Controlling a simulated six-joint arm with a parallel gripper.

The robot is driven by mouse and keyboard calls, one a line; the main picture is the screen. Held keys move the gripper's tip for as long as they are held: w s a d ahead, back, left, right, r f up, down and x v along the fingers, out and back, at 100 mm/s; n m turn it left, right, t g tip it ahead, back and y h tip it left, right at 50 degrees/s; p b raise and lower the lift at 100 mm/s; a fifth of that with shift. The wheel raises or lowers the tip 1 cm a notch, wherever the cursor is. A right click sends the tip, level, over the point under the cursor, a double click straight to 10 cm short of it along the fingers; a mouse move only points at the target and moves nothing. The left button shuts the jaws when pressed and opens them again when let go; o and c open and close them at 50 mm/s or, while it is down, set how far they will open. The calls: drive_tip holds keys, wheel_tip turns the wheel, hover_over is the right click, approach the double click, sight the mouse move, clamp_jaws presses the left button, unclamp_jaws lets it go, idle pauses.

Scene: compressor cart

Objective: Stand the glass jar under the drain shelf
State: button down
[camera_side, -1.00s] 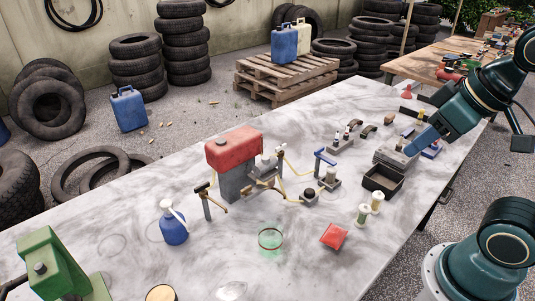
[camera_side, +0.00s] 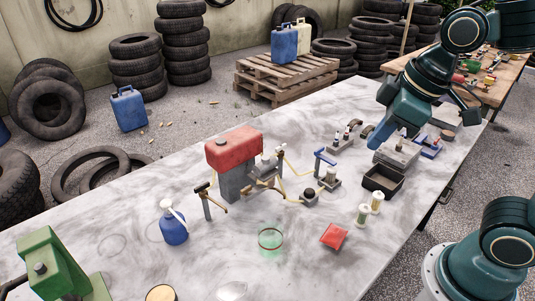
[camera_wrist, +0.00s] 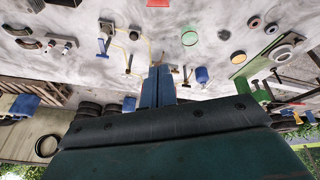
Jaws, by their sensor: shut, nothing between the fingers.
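The glass jar (camera_side: 270,243), clear green with a darker rim, stands on the marble table in front of the red-tanked compressor (camera_side: 233,150). It also shows in the wrist view (camera_wrist: 189,38), upper right of my fingers. A small ledge (camera_side: 265,181) juts from the compressor's right side; I take it for the drain shelf, though its underside is hard to make out. My gripper (camera_side: 374,144) is shut and empty, high over the right part of the table, well away from the jar. Its blue fingers (camera_wrist: 158,70) are together in the wrist view and hide part of the bench.

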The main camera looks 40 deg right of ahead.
drive_tip(key=w+a+f+n+g, duration=0.2)
drive_tip(key=w+a+f+n, duration=0.5)
drive_tip(key=w+a+n, duration=0.25)
drive_tip(key=w+a+f+n+g, duration=0.1)
drive_tip(key=a+f+n+g, duration=0.1)
drive_tip(key=a+f+n, duration=0.5)
drive_tip(key=a+f, duration=0.4)
drive_tip(key=shift+w+a+f+h, duration=0.15)
drive_tip(key=shift+w+f+h, duration=0.05)
drive_tip(key=shift+f+h, duration=0.1)
drive_tip(key=shift+f, duration=0.15)
wheel_tip(320, 180, down, 10)
drive_tip(key=shift+r, duration=0.1)
drive_tip(key=shift+w+d+r, duration=0.1)
drive_tip(key=shift+w+d, duration=0.1)
drive_tip(key=shift+d, duration=0.4)
drive_tip(key=shift+w+d, duration=0.15)
drive_tip(key=shift+d, duration=0.4)
drive_tip(key=shift+w+d, duration=0.25)
drive_tip(key=shift+d, duration=0.55)
